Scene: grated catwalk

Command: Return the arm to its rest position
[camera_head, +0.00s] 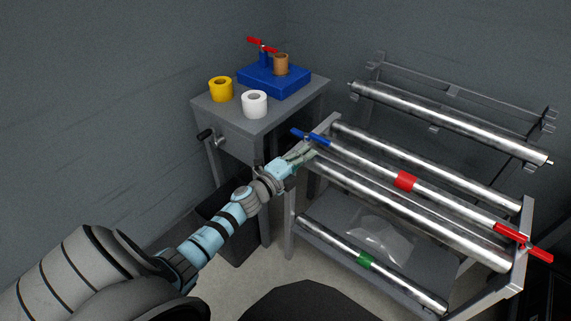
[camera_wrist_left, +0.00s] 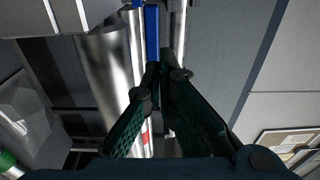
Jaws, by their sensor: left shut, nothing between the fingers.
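My left arm reaches in from the lower left of the head view. Its gripper (camera_head: 306,154) is at the left end of the pipe rack, just below a blue handle (camera_head: 310,137). In the left wrist view the gripper (camera_wrist_left: 162,72) has its fingertips together with nothing between them. The blue handle (camera_wrist_left: 152,32) lies just beyond the tips there; I cannot tell whether they touch. A steel pipe with a red band (camera_head: 405,181) runs right from the blue handle to a red handle (camera_head: 523,242). My right gripper is not in view.
The rack (camera_head: 291,219) holds several pipes, one low with a green band (camera_head: 366,260). A grey table (camera_head: 228,118) carries yellow (camera_head: 220,89) and white (camera_head: 255,104) rolls and a blue box (camera_head: 272,80). A dark bin (camera_head: 240,245) stands under the arm.

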